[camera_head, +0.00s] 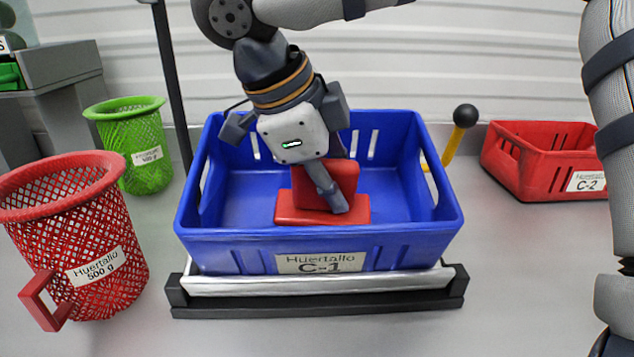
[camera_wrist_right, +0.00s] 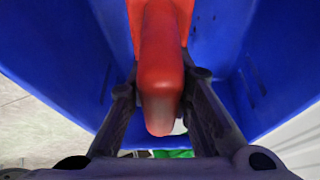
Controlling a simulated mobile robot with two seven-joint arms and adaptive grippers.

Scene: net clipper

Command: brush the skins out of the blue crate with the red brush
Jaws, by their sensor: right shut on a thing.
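The blue crate (camera_head: 320,247), labelled Huertallo C-1, stands upright in the middle of the head view. My right gripper (camera_head: 328,190) reaches down into it and is shut on the red brush (camera_head: 290,213). The brush's flat red part is low inside the crate, near the front wall; I cannot tell whether it touches the floor. In the right wrist view the red handle (camera_wrist_right: 160,75) lies between the two dark fingers, with blue crate walls around it. I see no skins in the visible part of the crate; the arm and brush hide some of its floor. My left gripper is not in view.
The crate rests on a silver and black stand (camera_head: 320,286). A red mesh basket (camera_head: 100,230) and a green one (camera_head: 145,165) stand left. A red crate (camera_head: 530,165) is at right. A yellow lever with a black knob (camera_head: 465,116) rises behind the crate's right side.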

